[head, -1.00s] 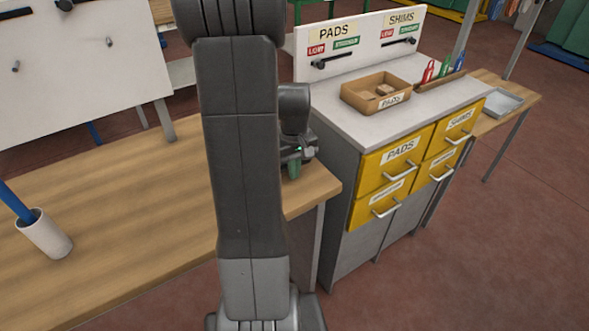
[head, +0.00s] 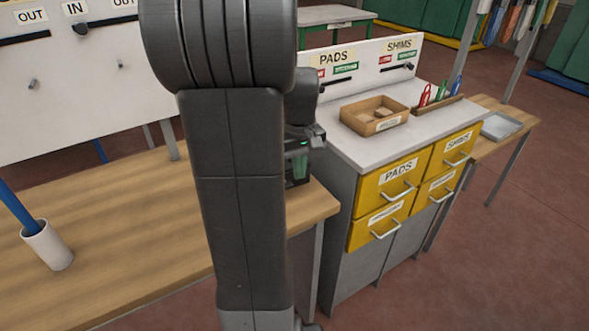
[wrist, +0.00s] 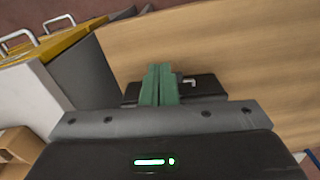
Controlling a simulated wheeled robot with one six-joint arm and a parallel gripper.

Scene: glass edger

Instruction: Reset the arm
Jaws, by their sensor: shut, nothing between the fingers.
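My arm stands upright in the middle of the head view and hides part of the wooden table (head: 110,230) and the space behind it. My gripper (head: 300,170) shows just right of the arm, over the right end of the table near the cabinet. In the wrist view my gripper's green fingers (wrist: 160,84) are together with nothing between them. Below them the wooden table top (wrist: 220,50) shows.
A grey-topped cabinet (head: 345,146) with yellow drawers (head: 399,172) stands at the right, carrying a cardboard box (head: 388,126). A white board (head: 80,85) rises behind. The table's middle left is clear.

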